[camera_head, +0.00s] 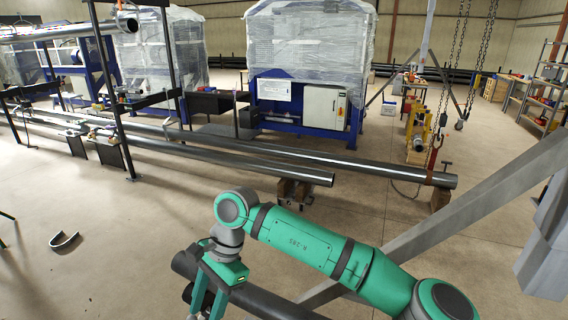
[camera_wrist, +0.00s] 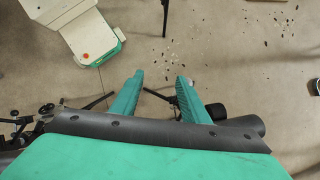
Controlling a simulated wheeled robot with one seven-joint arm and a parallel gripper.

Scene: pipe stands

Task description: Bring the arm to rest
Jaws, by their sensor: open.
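My arm reaches across the lower part of the head view, bent, with its wrist turned down. My gripper (camera_head: 208,297) points towards the floor at the lower middle of that view. In the wrist view my gripper (camera_wrist: 160,80) has its two green fingers apart, and nothing is held between them. A dark pipe (camera_head: 267,301) lies beside and partly behind the gripper in the head view. Its near parts are partly hidden by my arm. Whether the gripper touches the pipe I cannot tell.
Long steel pipes (camera_head: 350,165) lie on low supports across the middle. A grey slanted beam (camera_head: 470,204) rises at the right, close to my arm. A curved metal piece (camera_head: 65,241) lies on the floor at left. Open floor (camera_head: 130,230) lies left of the gripper.

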